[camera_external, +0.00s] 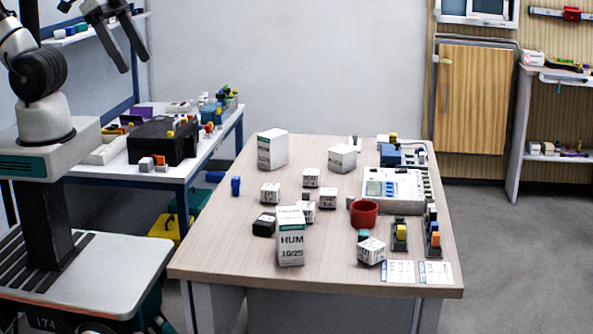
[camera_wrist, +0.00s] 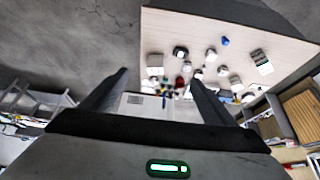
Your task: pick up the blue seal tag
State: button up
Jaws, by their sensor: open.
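A small blue piece, which looks like the blue seal tag (camera_external: 236,186), stands near the left edge of the wooden table (camera_external: 215,250), apart from the other items. It also shows in the wrist view as a small blue shape (camera_wrist: 225,41) near the top. My gripper (camera_external: 136,66) is open and empty, raised high at the upper left, well away from the tag. In the wrist view its two dark fingers are spread apart (camera_wrist: 158,76), with nothing between them.
White cartons (camera_external: 291,250) and small labelled boxes (camera_external: 270,193) stand to the right of the tag. A red round container (camera_external: 364,214) and a white instrument (camera_external: 393,187) are farther right. A side table (camera_external: 113,168) with a black case (camera_external: 163,142) stands at left.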

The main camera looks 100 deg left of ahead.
jog(key=c, duration=0.9)
jog(key=shift+o, duration=0.2)
jog(key=g+b, duration=0.6)
jog(key=b, duration=1)
send_over(236, 178)
notch_tip(236, 178, down, 34)
jog(key=shift+f, duration=0.1)
jog(key=shift+a+f+b, duration=0.15)
jog(key=shift+f+b, duration=0.35)
jog(key=shift+f, duration=2.5)
